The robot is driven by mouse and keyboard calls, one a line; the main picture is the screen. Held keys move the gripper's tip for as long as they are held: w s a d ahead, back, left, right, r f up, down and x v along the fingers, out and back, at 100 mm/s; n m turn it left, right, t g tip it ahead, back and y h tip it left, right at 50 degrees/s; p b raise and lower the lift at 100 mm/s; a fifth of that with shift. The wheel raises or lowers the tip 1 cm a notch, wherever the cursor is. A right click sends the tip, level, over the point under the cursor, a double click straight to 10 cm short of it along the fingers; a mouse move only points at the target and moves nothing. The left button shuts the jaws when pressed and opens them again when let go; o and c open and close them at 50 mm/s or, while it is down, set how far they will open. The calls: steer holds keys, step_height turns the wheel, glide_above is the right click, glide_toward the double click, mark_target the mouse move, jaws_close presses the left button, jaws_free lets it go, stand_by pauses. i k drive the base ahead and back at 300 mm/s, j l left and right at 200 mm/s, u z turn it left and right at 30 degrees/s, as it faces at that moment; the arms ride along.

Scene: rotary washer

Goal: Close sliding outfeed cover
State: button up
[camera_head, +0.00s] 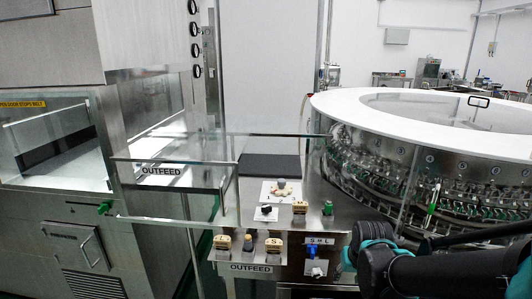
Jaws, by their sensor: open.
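The sliding outfeed cover (200,172) is a clear panel with a metal-edged top and an OUTFEED label, left of centre. It stands in front of the gap between the left steel machine and the rotary washer. A green knob (105,207) is at the left end of its lower edge. I cannot tell how far along its travel the cover is. My arm, black with teal rings, enters at the lower right, apart from the cover. My gripper's fingers cannot be made out in this view.
A control panel (260,252) with several buttons and knobs, labelled OUTFEED, stands at the lower middle. The round washer (400,110) with a white rim fills the right side. The steel machine (60,225) with a latched door stands at the left.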

mark_target(144, 171)
steer(key=u, duration=1.35)
